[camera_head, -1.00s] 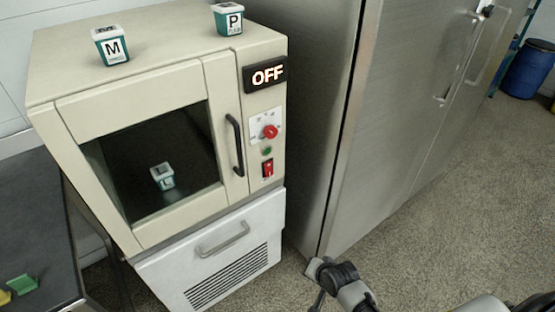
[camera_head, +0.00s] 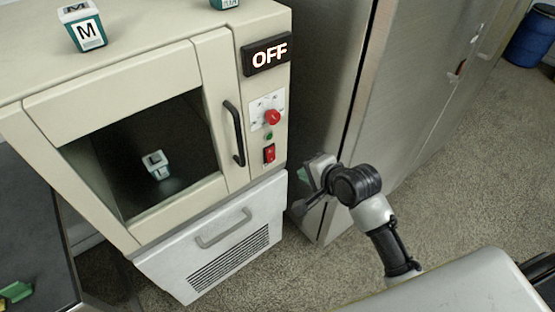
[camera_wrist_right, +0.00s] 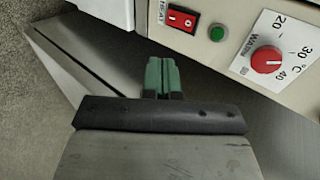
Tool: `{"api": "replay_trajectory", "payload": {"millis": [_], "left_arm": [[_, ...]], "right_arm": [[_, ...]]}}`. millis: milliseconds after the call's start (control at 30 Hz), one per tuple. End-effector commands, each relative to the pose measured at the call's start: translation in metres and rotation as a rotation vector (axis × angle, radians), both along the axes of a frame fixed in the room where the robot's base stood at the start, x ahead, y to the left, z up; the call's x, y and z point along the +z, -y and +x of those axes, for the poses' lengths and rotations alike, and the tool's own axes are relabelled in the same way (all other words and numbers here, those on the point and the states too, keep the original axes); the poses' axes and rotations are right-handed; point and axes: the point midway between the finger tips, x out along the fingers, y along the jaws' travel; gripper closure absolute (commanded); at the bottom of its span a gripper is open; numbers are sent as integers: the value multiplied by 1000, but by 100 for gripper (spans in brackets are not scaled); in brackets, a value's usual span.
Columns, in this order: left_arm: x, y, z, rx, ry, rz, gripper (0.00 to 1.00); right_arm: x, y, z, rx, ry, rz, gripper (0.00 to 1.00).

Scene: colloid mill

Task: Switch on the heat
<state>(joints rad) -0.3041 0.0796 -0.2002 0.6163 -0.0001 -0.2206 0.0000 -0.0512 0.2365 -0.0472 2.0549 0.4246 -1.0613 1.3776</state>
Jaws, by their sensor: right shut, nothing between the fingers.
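The beige oven-like cabinet (camera_head: 120,95) shows a lit "OFF" display (camera_head: 268,54). Below the display are a red temperature dial (camera_head: 272,117), a green round button (camera_head: 269,136) and a red rocker switch (camera_head: 269,153). In the right wrist view the switch (camera_wrist_right: 182,18) is labelled, partly cropped, beside the green button (camera_wrist_right: 238,61) and the dial (camera_wrist_right: 267,60). My right gripper (camera_head: 303,175) is just right of the cabinet, a little below switch height. Its green fingertips (camera_wrist_right: 162,75) are shut and empty, apart from the switch.
The cabinet door has a black handle (camera_head: 234,133). A teal "M" container (camera_head: 84,28) stands on top and another (camera_head: 154,165) sits inside behind the window. A steel cabinet (camera_head: 425,80) stands close on the right. A dark table (camera_head: 35,235) is at left.

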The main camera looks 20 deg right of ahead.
Motion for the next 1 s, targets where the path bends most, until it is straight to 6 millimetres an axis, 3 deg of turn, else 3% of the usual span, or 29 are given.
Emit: {"api": "replay_trajectory", "payload": {"millis": [167, 567, 800, 1000], "left_arm": [[-2, 0, 0, 0, 1, 0, 35], [-8, 0, 6, 0, 9, -1, 35], [-6, 0, 7, 0, 11, -1, 35], [-7, 0, 7, 0, 11, -1, 35]], "right_arm": [[-12, -6, 16, 0, -1, 0, 100], [-62, -28, 78, 0, 0, -2, 100], [-64, -39, 105, 0, 0, -1, 100], [-65, -41, 111, 0, 0, -1, 100]]}}
